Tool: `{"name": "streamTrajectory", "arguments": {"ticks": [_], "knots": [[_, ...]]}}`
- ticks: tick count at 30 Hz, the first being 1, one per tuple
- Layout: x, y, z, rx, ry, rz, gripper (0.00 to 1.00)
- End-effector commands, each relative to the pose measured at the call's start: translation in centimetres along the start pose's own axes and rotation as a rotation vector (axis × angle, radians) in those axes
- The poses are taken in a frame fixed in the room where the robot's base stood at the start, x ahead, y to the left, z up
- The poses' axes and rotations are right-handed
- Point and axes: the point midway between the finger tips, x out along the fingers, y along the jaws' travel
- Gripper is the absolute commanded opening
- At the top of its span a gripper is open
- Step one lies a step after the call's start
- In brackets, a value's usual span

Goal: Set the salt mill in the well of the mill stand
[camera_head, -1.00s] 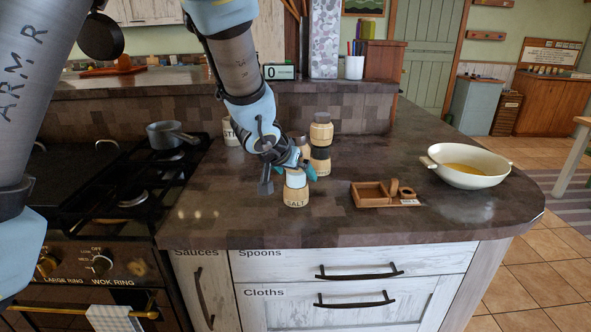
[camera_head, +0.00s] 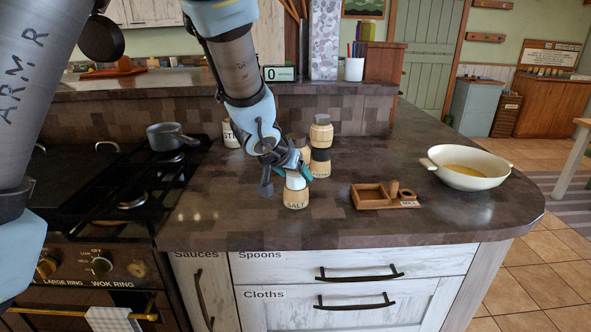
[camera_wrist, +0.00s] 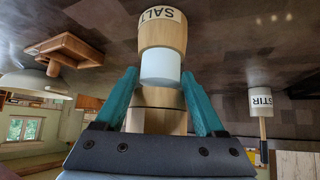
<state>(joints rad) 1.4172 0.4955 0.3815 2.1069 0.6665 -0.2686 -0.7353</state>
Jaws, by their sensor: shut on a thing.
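The salt mill (camera_head: 296,198) stands on the counter, a pale wooden body with a SALT label and a white upper part. My gripper (camera_head: 294,176) is shut on its white upper part from above and behind. In the wrist view the mill (camera_wrist: 162,38) shows upside down, between my teal fingers (camera_wrist: 163,92). The mill stand (camera_head: 372,204) is a low wooden piece to the right on the counter, with a square tray at its left and small round parts and a label at its right. The inside of its well is hard to make out.
A dark-banded mill (camera_head: 320,158) stands just behind my gripper, with another wooden top partly hidden beside it. A white pan (camera_head: 466,170) lies right of the stand. A STIR pot (camera_head: 230,134) and the hob (camera_head: 130,185) are left. The counter between mill and stand is clear.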

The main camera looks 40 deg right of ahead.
Motion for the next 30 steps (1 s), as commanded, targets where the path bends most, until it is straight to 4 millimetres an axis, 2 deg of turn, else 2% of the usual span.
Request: {"name": "streamTrajectory", "arguments": {"ticks": [30], "knots": [[-1.1,0.0,-1.2,0.0,0.003,0.001,0.09]]}}
